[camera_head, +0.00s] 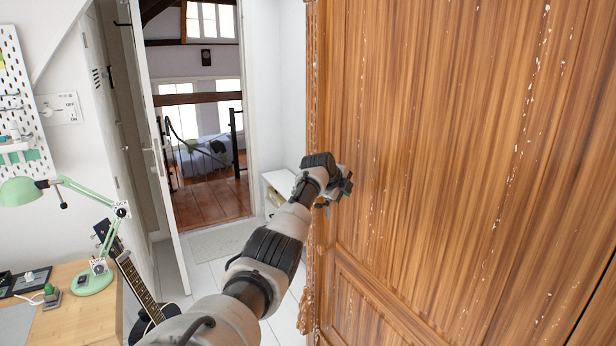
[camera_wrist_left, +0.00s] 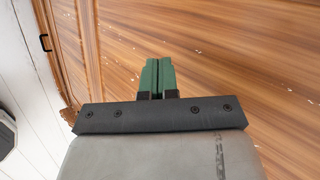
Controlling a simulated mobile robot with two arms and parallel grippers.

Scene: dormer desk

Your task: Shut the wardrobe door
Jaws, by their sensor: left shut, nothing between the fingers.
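The wardrobe door (camera_head: 450,150) is a large brown wood-grained panel with chipped white specks, filling the right of the head view. It also fills most of the left wrist view (camera_wrist_left: 220,60). Its carved edge (camera_head: 312,120) runs down its left side; how far it stands open cannot be told. My left gripper (camera_head: 340,186) is in front of the panel near that edge. Its green fingers (camera_wrist_left: 158,75) are together with nothing between them, pointing toward the wood. Whether they touch it is unclear. My right gripper is in neither view.
A desk (camera_head: 85,315) with a green lamp (camera_head: 92,280) stands at the left, with a guitar (camera_head: 140,285) beside it. A white cabinet (camera_head: 276,190) stands behind my left arm. An open doorway (camera_head: 205,205) leads to a bedroom. White floor shows between.

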